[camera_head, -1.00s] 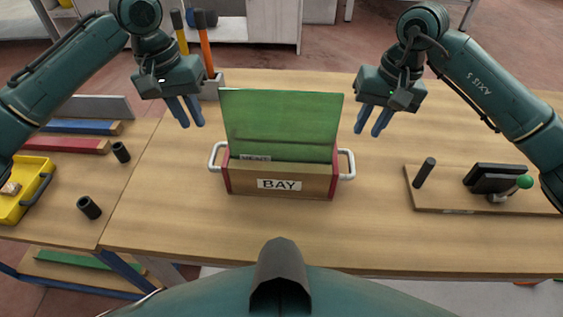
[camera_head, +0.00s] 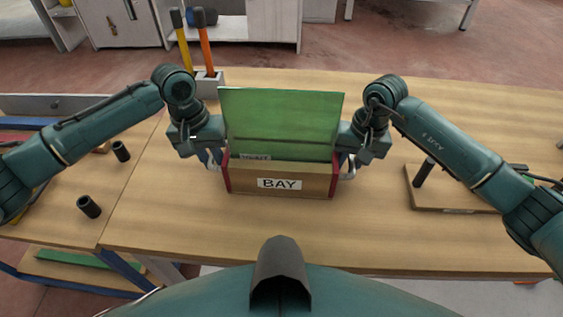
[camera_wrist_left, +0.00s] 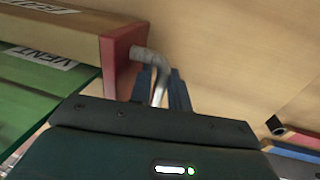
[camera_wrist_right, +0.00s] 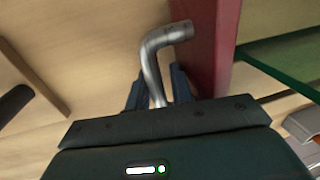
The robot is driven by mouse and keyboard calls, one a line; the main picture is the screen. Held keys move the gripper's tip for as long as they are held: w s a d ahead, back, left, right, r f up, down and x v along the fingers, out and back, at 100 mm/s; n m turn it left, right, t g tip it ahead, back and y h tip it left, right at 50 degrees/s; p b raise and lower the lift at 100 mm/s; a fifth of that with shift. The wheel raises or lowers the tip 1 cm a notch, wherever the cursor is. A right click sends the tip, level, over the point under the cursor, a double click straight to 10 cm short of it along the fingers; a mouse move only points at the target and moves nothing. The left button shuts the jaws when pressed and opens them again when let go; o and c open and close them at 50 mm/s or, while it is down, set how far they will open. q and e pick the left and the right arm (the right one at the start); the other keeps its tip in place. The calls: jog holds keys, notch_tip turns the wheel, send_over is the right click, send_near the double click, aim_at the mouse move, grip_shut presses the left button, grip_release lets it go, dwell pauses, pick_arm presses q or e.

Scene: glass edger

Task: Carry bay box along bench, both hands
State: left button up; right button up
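The bay box (camera_head: 240,181) stands upright on the bench, with red ends, a BAY label on its wooden front and a green glass pane (camera_head: 282,115) rising out of it. A VENT label also shows inside. My left gripper (camera_head: 211,160) is at the left handle; in the left wrist view its fingers (camera_wrist_left: 160,90) stand either side of the metal handle (camera_wrist_left: 150,56), with a gap. My right gripper (camera_head: 348,162) is at the right handle; in the right wrist view its fingers (camera_wrist_right: 158,90) likewise straddle the handle (camera_wrist_right: 152,50). Both look open, not closed on the handles.
The bench (camera_head: 270,235) is clear in front of the box. A wooden board with a black peg (camera_head: 423,172) lies to the right. A holder with orange and yellow handled tools (camera_head: 207,84) stands behind left.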

pick_arm(q)
grip_shut()
pick_arm(e)
grip_shut()
pick_arm(q)
jog(key=shift+r, duration=0.15)
pick_arm(e)
jog(key=shift+r, duration=0.1)
